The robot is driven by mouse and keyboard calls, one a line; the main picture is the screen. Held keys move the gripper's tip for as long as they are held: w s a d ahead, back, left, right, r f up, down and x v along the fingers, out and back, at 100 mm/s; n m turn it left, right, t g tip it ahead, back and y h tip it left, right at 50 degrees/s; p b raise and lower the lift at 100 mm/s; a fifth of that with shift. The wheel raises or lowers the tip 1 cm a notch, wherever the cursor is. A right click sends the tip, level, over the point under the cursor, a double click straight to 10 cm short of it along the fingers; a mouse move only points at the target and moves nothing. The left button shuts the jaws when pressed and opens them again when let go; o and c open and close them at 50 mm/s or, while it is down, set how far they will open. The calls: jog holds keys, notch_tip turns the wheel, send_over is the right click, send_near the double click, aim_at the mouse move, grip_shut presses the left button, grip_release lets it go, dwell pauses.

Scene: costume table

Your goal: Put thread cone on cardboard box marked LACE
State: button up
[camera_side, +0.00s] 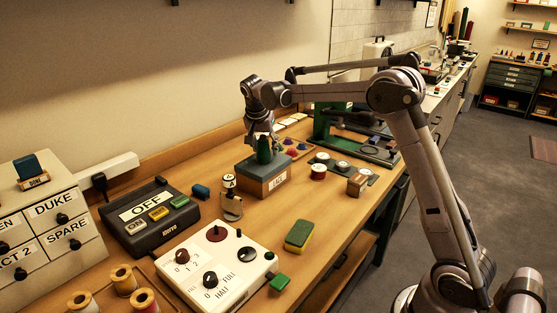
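A dark green thread cone (264,150) stands upright on top of the cardboard box marked LACE (255,184). The box has a grey upper part, a brown lower part and a white label facing the front. My gripper (262,134) points down right at the top of the cone. The fingers are small and dark here, and I cannot tell whether they grip the cone or are just clear of it.
A small jar-like item (231,205) stands in front of the box. A black OFF console (149,218), a white dial panel (216,266) and a green-yellow sponge (300,235) lie nearer. A green machine (322,122) stands behind. Bare tabletop lies right of the sponge.

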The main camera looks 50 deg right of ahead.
jog(key=shift+r, duration=0.15)
jog(key=v, duration=1.1)
jog(key=s+a+r+n+t+y, duration=0.1)
jog(key=s+a+r+n+t, duration=0.1)
jog(key=s+a+n, duration=0.4)
jog(key=s+a+f+n+t+y, duration=0.1)
jog(key=s+a+f+n, duration=0.2)
jog(key=s+f, duration=0.3)
jog(key=s+a+f+n+t+y, duration=0.2)
jog(key=s+a+f+n, duration=0.2)
jog(key=s, duration=1)
notch_tip(320, 180, down, 3)
jog(key=shift+s+a+r+n, duration=0.2)
jog(key=shift+s+a+n, duration=0.15)
jog(key=shift+a, duration=0.35)
